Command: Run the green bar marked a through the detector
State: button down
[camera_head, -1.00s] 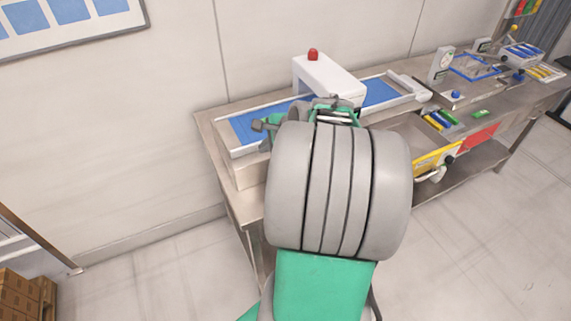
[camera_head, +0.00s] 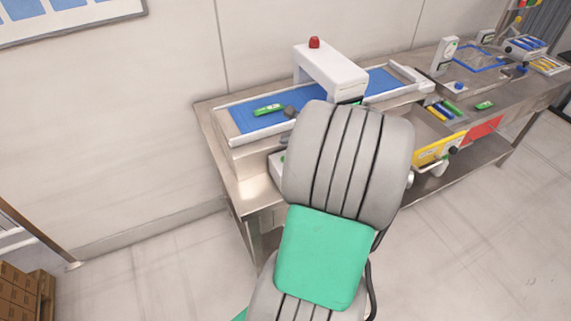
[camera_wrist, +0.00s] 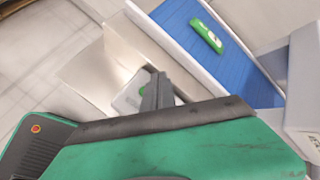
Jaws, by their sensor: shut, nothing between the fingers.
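A green bar (camera_head: 268,110) lies on the left part of the blue conveyor belt (camera_head: 240,122), left of the detector. It also shows in the wrist view (camera_wrist: 207,36) with a white label, too small to read. The detector is a white arch (camera_head: 332,68) over the belt, with a red lamp (camera_head: 314,43) on top. In the wrist view my gripper (camera_wrist: 158,92) is shut and empty, apart from the bar. It is over a pale box with a green button (camera_wrist: 145,77), partly hidden by the fingers. In the head view my arm hides most of the gripper.
Another green bar (camera_head: 484,105) lies on the steel table to the right, near a red area (camera_head: 484,131). Several coloured bars (camera_head: 440,111) lie beside a yellow-fronted bin (camera_head: 432,153). Scales and trays stand farther right.

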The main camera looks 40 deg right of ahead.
notch_tip(320, 180, down, 3)
jog(key=shift+f+b, duration=0.1)
jog(key=shift+b, duration=0.7)
jog(key=shift+f, duration=0.7)
dwell(0.7)
jog(key=shift+w+f, duration=0.1)
jog(key=shift+f, duration=0.3)
